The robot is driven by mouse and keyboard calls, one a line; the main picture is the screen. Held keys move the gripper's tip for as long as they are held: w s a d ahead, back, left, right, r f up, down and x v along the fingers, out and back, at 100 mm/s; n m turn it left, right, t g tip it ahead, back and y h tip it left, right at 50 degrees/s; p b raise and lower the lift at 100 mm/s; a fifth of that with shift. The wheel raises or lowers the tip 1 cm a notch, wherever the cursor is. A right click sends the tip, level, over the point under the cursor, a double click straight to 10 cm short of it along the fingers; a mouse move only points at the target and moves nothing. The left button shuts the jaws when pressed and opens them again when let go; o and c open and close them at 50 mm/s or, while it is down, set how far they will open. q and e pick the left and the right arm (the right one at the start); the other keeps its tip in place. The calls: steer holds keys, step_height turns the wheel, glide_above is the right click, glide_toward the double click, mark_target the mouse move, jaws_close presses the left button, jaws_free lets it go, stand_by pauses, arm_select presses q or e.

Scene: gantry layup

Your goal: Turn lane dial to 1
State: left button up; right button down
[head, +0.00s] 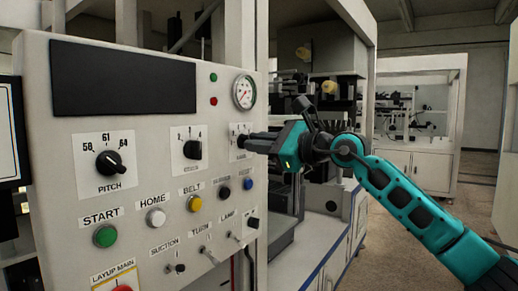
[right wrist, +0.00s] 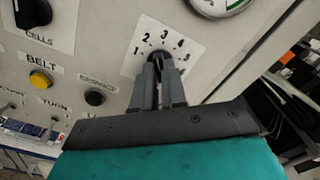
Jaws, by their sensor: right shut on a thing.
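The fingers cover most of the knob and the plate's lower part, so I cannot tell which number the pointer marks. My left gripper is not in view.
The panel also carries a pitch dial (head: 109,162), a middle dial (head: 192,150), a pressure gauge (head: 243,92) and a dark screen (head: 122,78). A green start button (head: 106,236), a white home button (head: 156,217), a yellow belt button (head: 195,203) and small toggles sit below.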

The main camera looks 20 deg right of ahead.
arm_select(q)
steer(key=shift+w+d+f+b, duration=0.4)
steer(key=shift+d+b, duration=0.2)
steer(key=shift+b, duration=0.6)
arm_select(e)
steer(key=shift+n, duration=5.2)
steer(key=c, duration=1.2)
jaws_free()
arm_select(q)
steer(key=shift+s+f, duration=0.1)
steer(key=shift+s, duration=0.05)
